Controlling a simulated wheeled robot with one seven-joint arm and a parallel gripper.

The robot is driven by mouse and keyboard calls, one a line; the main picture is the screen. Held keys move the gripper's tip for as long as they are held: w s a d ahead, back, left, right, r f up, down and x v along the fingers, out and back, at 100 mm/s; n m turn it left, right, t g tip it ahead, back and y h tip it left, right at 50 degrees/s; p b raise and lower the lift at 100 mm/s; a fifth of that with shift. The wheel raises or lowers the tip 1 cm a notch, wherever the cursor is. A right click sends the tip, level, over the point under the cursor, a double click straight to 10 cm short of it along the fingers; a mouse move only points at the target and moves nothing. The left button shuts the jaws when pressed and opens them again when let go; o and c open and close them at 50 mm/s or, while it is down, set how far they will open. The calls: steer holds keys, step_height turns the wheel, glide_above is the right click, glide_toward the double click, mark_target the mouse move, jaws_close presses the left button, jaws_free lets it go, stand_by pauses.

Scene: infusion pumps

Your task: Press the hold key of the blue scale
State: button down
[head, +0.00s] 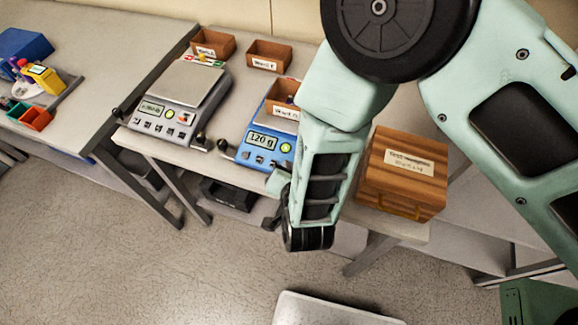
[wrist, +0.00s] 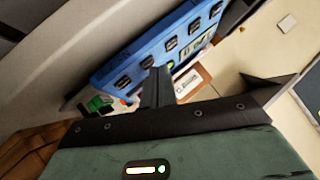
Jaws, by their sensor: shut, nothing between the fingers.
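The blue scale (head: 256,153) stands near the front edge of the middle table, its lit display reading about 120 g. A brown labelled bin (head: 281,101) sits on its pan. In the wrist view the scale's blue front panel (wrist: 120,54) shows a row of dark keys, seen at a steep tilt; I cannot read their labels, so the hold key cannot be told apart. My gripper (wrist: 156,74) is shut and empty, its tips in front of the panel's lower edge; I cannot tell whether they touch. In the head view my arm covers the scale's right side and most of the gripper.
A grey scale (head: 165,122) stands left of the blue one. Two brown bins (head: 268,56) stand behind. A striped wooden box (head: 402,175) is right of my forearm. Small dark knobbed items lie between the scales. A left table (head: 75,60) holds a yellow device.

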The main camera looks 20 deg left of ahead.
steer(key=shift+f+b, duration=0.3)
steer(key=shift+f, duration=0.05)
steer(key=shift+r, duration=0.2)
stand_by(0.4)
steer(key=shift+s+r+p, duration=0.15)
steer(key=shift+r+p, duration=0.3)
steer(key=shift+r, duration=0.1)
steer(key=r+p, duration=0.1)
steer(key=r, duration=0.1)
steer(key=s+r+p, duration=0.1)
steer(key=r+p, duration=0.1)
steer(key=shift+s+r, duration=0.15)
steer(key=shift+r, duration=0.25)
stand_by(0.7)
